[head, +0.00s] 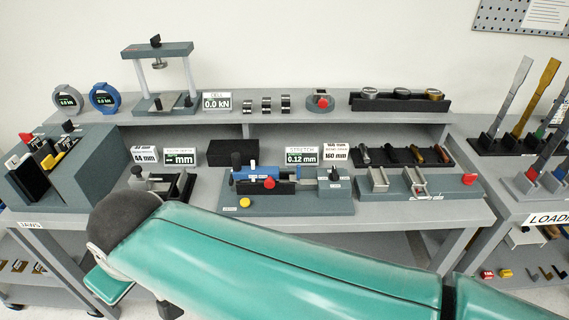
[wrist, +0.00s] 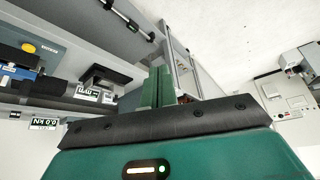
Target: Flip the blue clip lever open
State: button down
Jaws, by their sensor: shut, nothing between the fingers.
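The blue clip lever (head: 265,172) appears as a small blue bar on the dark grey fixture (head: 300,205) at the middle of the bench, behind a red knob. A blue part (wrist: 18,72) also shows at the left edge of the wrist view, probably on the same fixture. My gripper (wrist: 157,86) shows in the wrist view as two green fingers close together, shut and empty. It is well apart from the blue part. My gripper is not seen in the head view, where my teal arm crosses the front.
A "STRETCH" display (head: 302,156) stands behind the fixture. A grey block (head: 75,165) with red and yellow parts is at the left. A grey plate with metal clamps (head: 430,184) lies to the right. A raised shelf (head: 230,122) runs along the back.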

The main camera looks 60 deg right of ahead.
jog(key=w+d+f+m+g+h, duration=0.1)
jog(key=w+d+m, duration=0.2)
jog(key=d, duration=0.6)
jog(key=w+d+f+m+g+h, duration=0.2)
jog(key=d+m, duration=0.2)
jog(key=d, duration=0.5)
jog(key=s+d+f+m+g+h, duration=0.1)
jog(key=s+d+m+g+h, duration=0.1)
jog(key=d, duration=1)
jog(key=s+d+m+g+h, duration=0.1)
jog(key=s+d+m+g, duration=0.2)
jog(key=d, duration=1)
jog(key=shift+s+f+m+g+h, duration=0.3)
jog(key=shift+s+f+m+h, duration=0.1)
jog(key=shift+s+m, duration=0.5)
jog(key=shift+w, duration=0.1)
jog(key=x, duration=1)
